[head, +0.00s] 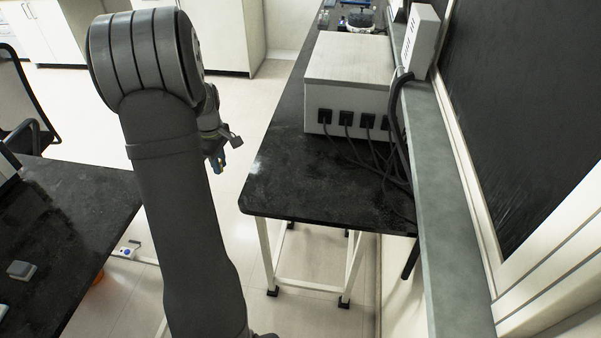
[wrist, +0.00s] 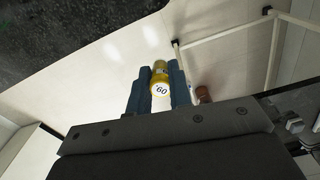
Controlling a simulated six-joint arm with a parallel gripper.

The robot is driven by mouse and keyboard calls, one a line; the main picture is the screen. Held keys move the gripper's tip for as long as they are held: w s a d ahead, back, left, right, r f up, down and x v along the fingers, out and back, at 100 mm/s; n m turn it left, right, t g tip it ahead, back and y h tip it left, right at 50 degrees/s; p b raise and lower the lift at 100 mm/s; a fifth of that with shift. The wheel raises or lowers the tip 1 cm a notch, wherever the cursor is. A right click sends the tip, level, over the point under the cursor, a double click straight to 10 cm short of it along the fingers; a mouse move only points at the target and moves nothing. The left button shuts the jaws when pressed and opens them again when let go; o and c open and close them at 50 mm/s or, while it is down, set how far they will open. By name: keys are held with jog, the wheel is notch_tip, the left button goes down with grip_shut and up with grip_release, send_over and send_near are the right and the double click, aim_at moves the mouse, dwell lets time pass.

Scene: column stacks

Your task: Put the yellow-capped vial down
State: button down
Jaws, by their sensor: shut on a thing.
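In the wrist view, the yellow-capped vial (wrist: 160,88) sits between the two blue fingertips of my gripper (wrist: 159,92). Its cap top faces the camera and carries a dark "60" on a white label. The gripper is shut on the vial. Behind it the wrist view shows pale floor, with a dark tabletop at the upper left. In the head view my gripper (head: 218,162) shows only partly, to the left of the black bench (head: 330,195), with a tiny bit of yellow at its tip. My arm hides the rest.
A white box (head: 348,75) with cables at its front stands on the black bench. The bench's near left surface is clear. Another dark table (head: 60,215) is at the left with a small grey item (head: 22,270). A ledge (head: 435,200) runs along the right.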

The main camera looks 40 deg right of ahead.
jog(key=s+d+r+m, duration=0.1)
jog(key=s+d+m, duration=0.7)
jog(key=s+d, duration=1.7)
send_over(314, 183)
notch_tip(314, 183, down, 6)
jog(key=shift+s+f, duration=0.1)
jog(key=shift+f, duration=2.15)
jog(key=shift+f, duration=0.15)
jog(key=c, duration=1.3)
grip_release()
